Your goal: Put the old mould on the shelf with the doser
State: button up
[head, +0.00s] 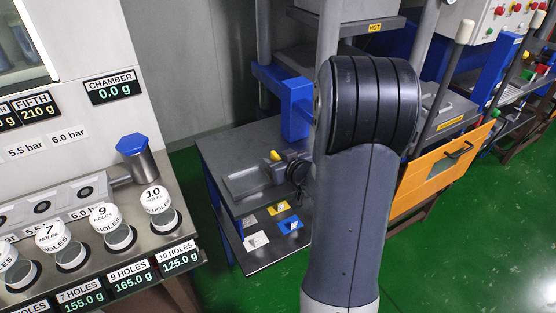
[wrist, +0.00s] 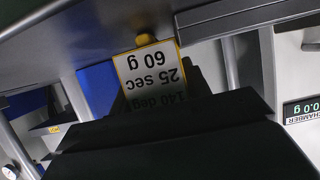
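A grey flat block (head: 245,182), apparently a mould, lies on the dark metal table left of my arm. A yellow knob (head: 275,156) shows at its right end. My gripper is mostly hidden behind my arm; a dark part (head: 297,168) that may belong to it shows beside the knob. In the wrist view a large black shape fills the lower middle, and I cannot tell whether it is a finger or a held thing. No doser is clearly identifiable.
The metering panel at left has numbered hole cups (head: 105,216) and a blue-capped metal cylinder (head: 138,158). A press with an orange guard (head: 440,168) stands at right. Green floor (head: 450,260) is open at lower right.

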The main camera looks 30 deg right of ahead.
jog(key=o, duration=0.5)
jog(key=shift+c, duration=0.2)
jog(key=shift+r, duration=0.2)
jog(key=p+v, duration=0.2)
jog(key=v, duration=1)
